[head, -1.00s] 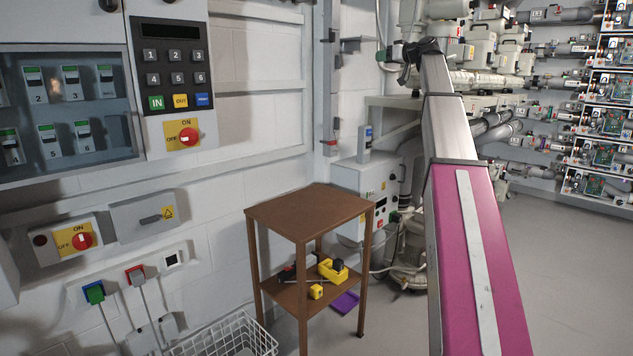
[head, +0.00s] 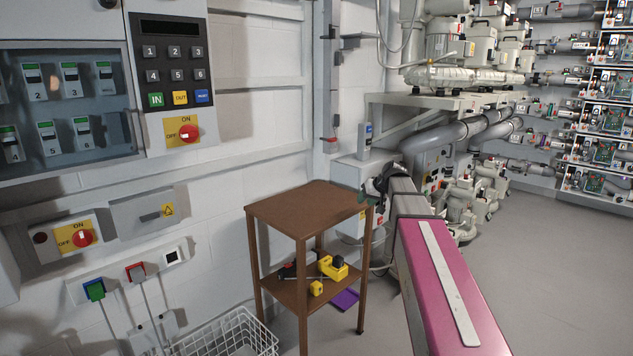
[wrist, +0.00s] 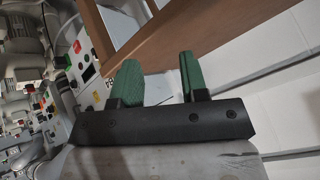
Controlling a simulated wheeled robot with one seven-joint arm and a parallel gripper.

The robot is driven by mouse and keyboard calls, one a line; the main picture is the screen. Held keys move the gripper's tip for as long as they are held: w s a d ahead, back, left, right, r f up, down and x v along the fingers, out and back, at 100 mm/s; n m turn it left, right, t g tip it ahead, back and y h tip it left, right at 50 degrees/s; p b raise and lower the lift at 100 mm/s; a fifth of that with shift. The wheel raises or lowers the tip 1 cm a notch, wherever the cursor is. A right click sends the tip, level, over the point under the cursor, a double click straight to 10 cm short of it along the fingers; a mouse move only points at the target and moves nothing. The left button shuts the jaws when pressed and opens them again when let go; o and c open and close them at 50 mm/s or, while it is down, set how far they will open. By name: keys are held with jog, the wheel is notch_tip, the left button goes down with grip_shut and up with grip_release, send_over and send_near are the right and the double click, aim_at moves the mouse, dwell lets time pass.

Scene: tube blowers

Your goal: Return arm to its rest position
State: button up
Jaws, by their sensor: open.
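My gripper shows in the wrist view (wrist: 158,80) with its two green-padded fingers apart and nothing between them. In the head view my gripper (head: 370,199) is small and partly hidden behind the end of my arm. It is close to the right corner of the brown wooden table (head: 305,212). I cannot tell whether it touches the table. In the wrist view the table's brown wood (wrist: 190,30) shows beyond the fingers.
A control panel with a keypad (head: 175,75) and switches is on the left wall. Yellow tools (head: 332,268) lie on the table's lower shelf. A white wire basket (head: 225,335) stands at lower left. Pumps and pipes (head: 460,130) fill the back. Grey floor at right is clear.

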jog(key=s+f+m+g+h, duration=0.2)
jog(key=s+f+g+h, duration=0.3)
jog(key=s+f, duration=2.1)
jog(key=s, duration=0.3)
jog(key=shift+s+f+m+g, duration=0.25)
jog(key=shift+s+m+g, duration=0.05)
jog(key=shift+s+g, duration=0.1)
